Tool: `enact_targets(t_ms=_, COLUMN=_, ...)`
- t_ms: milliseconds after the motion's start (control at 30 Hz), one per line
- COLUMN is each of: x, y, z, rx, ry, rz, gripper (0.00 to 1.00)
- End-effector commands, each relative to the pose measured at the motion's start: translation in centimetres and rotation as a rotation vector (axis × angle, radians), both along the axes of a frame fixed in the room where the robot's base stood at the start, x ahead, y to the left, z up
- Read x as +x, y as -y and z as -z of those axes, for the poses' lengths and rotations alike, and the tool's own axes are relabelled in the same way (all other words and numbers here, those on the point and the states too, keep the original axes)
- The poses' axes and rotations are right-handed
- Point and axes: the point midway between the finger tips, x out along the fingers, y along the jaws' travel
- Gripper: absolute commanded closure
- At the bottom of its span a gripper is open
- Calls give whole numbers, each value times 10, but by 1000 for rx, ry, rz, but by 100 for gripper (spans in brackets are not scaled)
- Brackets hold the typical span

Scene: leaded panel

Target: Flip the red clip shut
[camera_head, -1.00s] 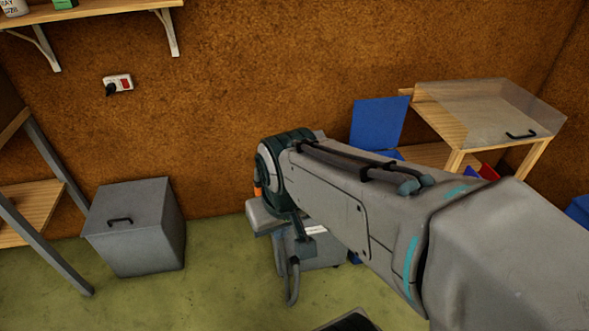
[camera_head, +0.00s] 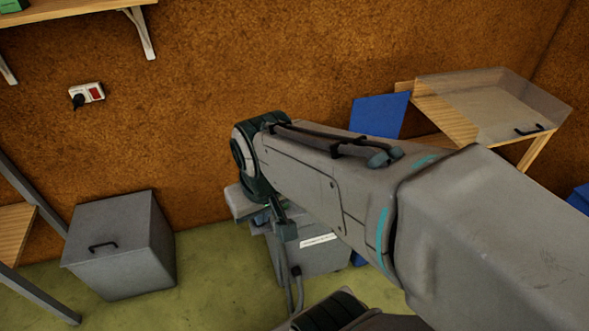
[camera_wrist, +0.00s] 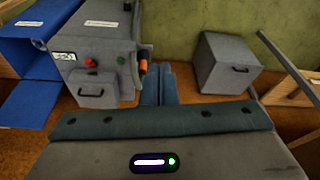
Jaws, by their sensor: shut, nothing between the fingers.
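My gripper (camera_wrist: 159,72) shows in the wrist view as two blue-grey fingers side by side, shut and empty. They point at the space just right of a grey machine box (camera_wrist: 104,48). That box has a red knob (camera_wrist: 91,62), a green knob (camera_wrist: 80,91), white labels and an orange part (camera_wrist: 143,67) on its right side, close to the left fingertip. I cannot make out for certain which part is the red clip. In the head view my arm hides the gripper and much of the grey machine box (camera_head: 318,257).
A grey lidded box with a handle (camera_wrist: 225,62) stands to the right in the wrist view, and at left in the head view (camera_head: 120,245). A blue bin (camera_wrist: 35,45) stands left of the machine. A wooden stand with a clear cover (camera_head: 490,105) is at the right.

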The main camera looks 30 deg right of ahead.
Motion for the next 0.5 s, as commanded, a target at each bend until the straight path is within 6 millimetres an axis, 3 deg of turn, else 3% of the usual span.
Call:
enact_targets(t_ms=167, x=0, y=0, z=1, rx=3, ry=-3, rz=2, gripper=100)
enact_targets(t_ms=267, x=-2, y=-1, z=12, rx=32, ry=-39, rz=32, gripper=100)
enact_targets(t_ms=500, x=-10, y=-14, z=83, rx=318, ry=-321, rz=287, gripper=100)
